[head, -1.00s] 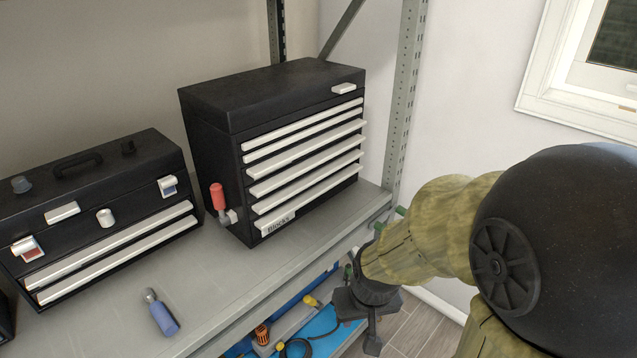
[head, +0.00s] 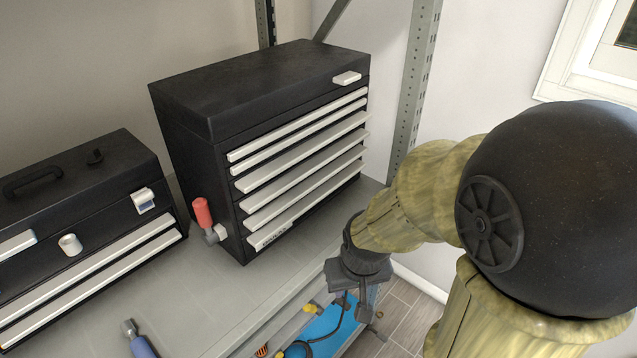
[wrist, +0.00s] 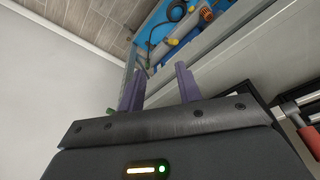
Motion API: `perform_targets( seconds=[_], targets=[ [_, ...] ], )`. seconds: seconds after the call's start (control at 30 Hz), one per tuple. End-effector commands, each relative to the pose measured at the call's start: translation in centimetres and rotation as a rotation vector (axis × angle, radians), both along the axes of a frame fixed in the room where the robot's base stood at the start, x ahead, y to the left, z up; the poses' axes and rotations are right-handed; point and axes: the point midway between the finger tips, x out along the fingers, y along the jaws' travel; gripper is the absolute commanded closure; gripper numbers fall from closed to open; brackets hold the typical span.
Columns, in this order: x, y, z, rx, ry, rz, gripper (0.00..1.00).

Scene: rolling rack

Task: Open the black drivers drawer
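A tall black tool chest (head: 185,145) with several drawers with long pale handles stands on the grey shelf in the head view. All its drawers look closed. A small label on the lowest drawer (head: 285,228) is too blurred to read, and I see no readable "drivers" label. A lower black toolbox (head: 85,205) with two pale-handled drawers stands to its left, also closed. My gripper (head: 361,308) hangs in front of the shelf edge, right of and below the tall chest, apart from both. In the wrist view its two purple fingers (wrist: 160,88) are spread with nothing between them.
A red-handled tool (head: 202,212) is at the tall chest's left front corner. A blue-handled tool (head: 140,342) lies on the shelf (head: 215,300). A lower shelf holds a blue tray (head: 325,328) with tools. A rack upright (head: 413,90) stands right of the chest.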

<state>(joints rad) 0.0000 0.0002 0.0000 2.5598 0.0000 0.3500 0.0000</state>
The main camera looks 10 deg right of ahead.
Motion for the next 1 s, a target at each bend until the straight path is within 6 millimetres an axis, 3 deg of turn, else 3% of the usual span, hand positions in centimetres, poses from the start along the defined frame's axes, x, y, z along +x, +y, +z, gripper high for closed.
perform_targets(
  seconds=[0.23, 0.37, 0.67, 1.0],
  targets=[
    [0.1, -0.1, 0.0, 0.0, -0.003, -0.003, 0.65],
    [1.2, -0.6, -0.2, -0.004, -0.03, -0.026, 0.65],
    [7.5, -2.8, -2.1, 0.047, -0.235, -0.15, 0.65],
    [12.9, -3.1, -3.8, 0.326, -0.489, -0.312, 0.65]
  ],
)
